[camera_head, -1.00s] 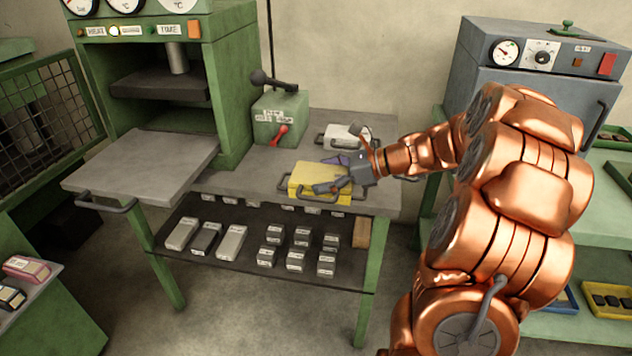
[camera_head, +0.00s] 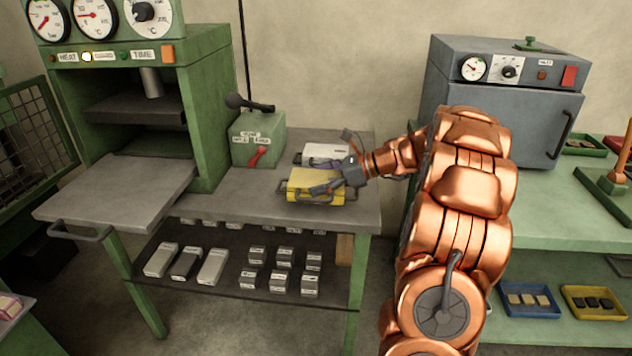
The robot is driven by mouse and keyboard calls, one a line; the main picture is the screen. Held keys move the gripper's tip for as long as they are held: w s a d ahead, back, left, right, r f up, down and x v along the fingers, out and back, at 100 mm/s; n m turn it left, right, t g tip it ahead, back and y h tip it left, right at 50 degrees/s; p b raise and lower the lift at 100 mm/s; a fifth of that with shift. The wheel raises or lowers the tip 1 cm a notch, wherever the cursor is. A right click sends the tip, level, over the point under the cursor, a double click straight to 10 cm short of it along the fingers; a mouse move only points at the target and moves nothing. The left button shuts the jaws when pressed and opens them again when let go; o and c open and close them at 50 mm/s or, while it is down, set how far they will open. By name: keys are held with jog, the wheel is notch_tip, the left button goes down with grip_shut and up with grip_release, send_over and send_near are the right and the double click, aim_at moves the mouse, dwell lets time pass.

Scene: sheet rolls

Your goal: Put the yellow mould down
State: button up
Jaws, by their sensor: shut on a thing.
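The yellow mould (camera_head: 312,182) is a flat yellow box with dark handles at its sides. It is at the right part of the grey press table (camera_head: 240,207), near the front edge. My gripper (camera_head: 335,186) reaches in from the right and is shut on the mould at its right side. The fingers cover part of the mould's top. I cannot tell whether its underside touches the table.
A white mould (camera_head: 326,152) lies just behind. A green control box with levers (camera_head: 258,138) stands behind left, beside the green press (camera_head: 205,110). The press's grey plate (camera_head: 120,190) juts out at left. A grey oven (camera_head: 505,100) stands at right.

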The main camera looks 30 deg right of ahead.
jog(key=shift+w+d+f, duration=0.1)
jog(key=shift+f, duration=1.55)
jog(key=shift+f, duration=0.1)
jog(key=o, duration=1.5)
jog(key=shift+f, duration=0.1)
jog(key=shift+c, duration=0.2)
jog(key=shift+b, duration=0.3)
jog(key=shift+s+d+r, duration=0.2)
jog(key=shift+s+r, duration=0.05)
jog(key=shift+r, duration=0.05)
jog(key=p+v, duration=0.1)
jog(key=v, duration=1)
jog(key=shift+s+d, duration=0.1)
jog(key=shift+d, duration=0.05)
